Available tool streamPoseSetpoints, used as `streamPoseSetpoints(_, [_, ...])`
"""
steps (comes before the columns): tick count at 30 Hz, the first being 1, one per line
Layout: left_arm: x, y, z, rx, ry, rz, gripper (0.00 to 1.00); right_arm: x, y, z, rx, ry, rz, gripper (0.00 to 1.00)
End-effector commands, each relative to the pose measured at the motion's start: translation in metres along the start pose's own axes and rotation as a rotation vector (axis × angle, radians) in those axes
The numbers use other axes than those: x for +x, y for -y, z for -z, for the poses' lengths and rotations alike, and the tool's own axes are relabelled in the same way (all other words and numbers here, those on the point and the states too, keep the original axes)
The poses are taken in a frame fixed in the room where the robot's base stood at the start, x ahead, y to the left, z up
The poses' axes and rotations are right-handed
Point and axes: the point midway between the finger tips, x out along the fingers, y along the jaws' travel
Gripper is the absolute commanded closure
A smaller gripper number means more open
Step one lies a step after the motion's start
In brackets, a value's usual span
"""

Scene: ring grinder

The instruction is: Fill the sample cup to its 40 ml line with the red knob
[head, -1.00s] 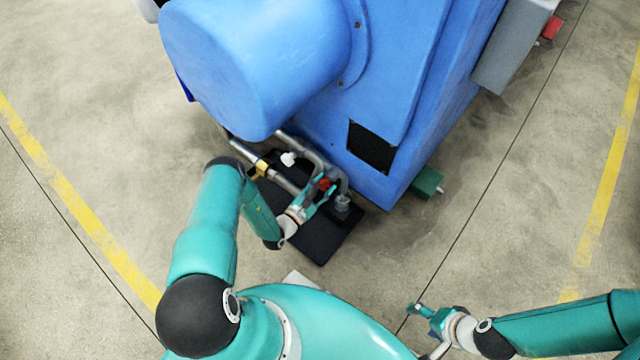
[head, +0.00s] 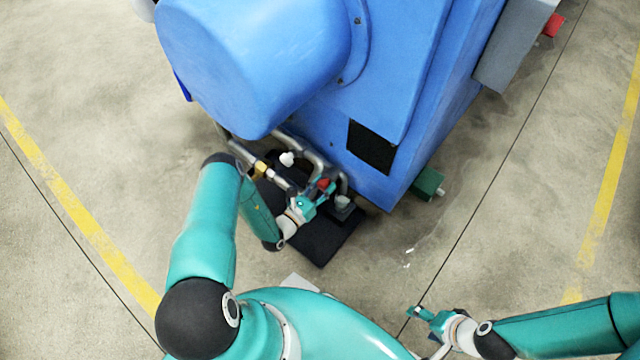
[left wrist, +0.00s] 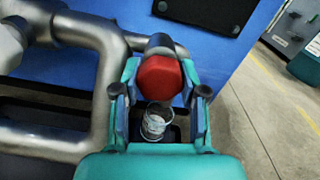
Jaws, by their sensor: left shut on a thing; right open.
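The red knob (left wrist: 160,78) sits on the metal pipework at the front of the blue machine; it also shows in the head view (head: 324,184). My left gripper (head: 318,192) is shut on the red knob, one finger on each side of it in the left wrist view (left wrist: 160,92). The sample cup (left wrist: 154,124) stands below the knob, clear-walled with pale content inside. Its fill line is too small to read. In the head view the cup (head: 343,202) is small, just right of the gripper. My right gripper (head: 420,314) is open and empty over the floor at lower right.
The blue machine (head: 400,60) rises behind the pipework. Silver pipes (left wrist: 90,40) run left of the knob, with a white knob (head: 287,158) on them. A black mat (head: 325,245) lies below. A green block (head: 427,183) sticks out at right. Floor at right is free.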

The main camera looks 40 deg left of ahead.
Motion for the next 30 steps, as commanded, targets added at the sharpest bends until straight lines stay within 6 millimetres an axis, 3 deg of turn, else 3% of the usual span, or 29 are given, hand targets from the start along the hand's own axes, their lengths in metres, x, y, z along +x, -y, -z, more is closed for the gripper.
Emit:
streamPoseSetpoints(10, [0.001, 0.001, -0.005, 0.001, 0.012, 0.006, 0.93, -0.001, 0.0, 0.0, 0.0, 0.0, 0.0, 0.28])
streamPoseSetpoints(11, [0.001, 0.001, -0.004, 0.002, 0.012, 0.006, 0.53, -0.001, 0.0, 0.0, 0.0, 0.0, 0.0, 0.28])
streamPoseSetpoints(15, [0.001, 0.0, -0.004, 0.002, 0.009, 0.003, 0.32, -0.001, 0.0, 0.0, 0.0, 0.0, 0.0, 0.28])
streamPoseSetpoints(25, [-0.001, -0.001, -0.002, 0.001, 0.005, -0.001, 0.32, -0.001, 0.0, 0.0, 0.0, 0.0, 0.0, 0.28])
streamPoseSetpoints(30, [-0.016, -0.002, -0.001, 0.0, 0.003, -0.004, 0.32, -0.001, 0.0, 0.0, 0.0, 0.0, 0.0, 0.28])
